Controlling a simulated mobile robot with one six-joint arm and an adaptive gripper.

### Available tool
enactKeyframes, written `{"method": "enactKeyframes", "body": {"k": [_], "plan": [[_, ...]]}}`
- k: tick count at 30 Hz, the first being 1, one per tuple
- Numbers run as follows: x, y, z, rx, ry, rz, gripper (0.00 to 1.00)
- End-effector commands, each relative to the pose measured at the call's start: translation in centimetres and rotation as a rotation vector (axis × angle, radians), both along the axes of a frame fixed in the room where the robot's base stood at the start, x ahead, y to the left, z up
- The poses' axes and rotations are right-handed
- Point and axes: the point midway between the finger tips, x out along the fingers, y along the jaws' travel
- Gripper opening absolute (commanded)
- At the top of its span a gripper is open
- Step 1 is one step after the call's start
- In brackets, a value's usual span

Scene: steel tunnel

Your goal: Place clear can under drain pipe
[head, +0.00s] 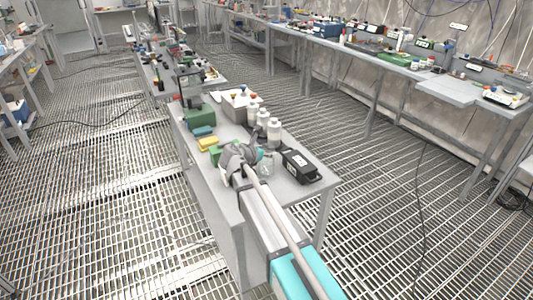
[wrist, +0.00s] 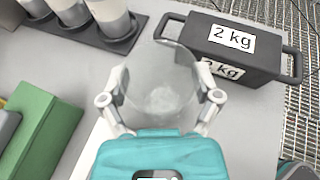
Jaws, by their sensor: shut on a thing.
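The clear can (wrist: 162,75) is see-through and sits between the two fingers of my gripper (wrist: 161,97) in the wrist view, with a finger against each side. My gripper is shut on it. In the head view the can (head: 266,168) shows faintly at the end of my arm, over the near part of the grey table (head: 213,178). I cannot tell whether its base touches the tabletop. I cannot make out a drain pipe in either view.
A black 2 kg weight (wrist: 232,47) with handles lies close to the can's right. A dark tray (wrist: 125,43) with white bottles is at upper left, and a green block (wrist: 40,130) is left. Wall benches (head: 375,57) stand beyond a grated floor aisle.

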Motion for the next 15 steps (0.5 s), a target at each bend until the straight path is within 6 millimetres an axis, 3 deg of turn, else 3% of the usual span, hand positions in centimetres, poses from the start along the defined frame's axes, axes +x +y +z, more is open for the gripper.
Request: {"method": "enactKeyframes", "body": {"k": [12, 15], "plan": [[0.0, 0.0, 3.4, 0.000, 0.000, 0.000, 0.25], [-1.2, -0.4, 4.6, 0.000, 0.000, 0.000, 0.25]]}}
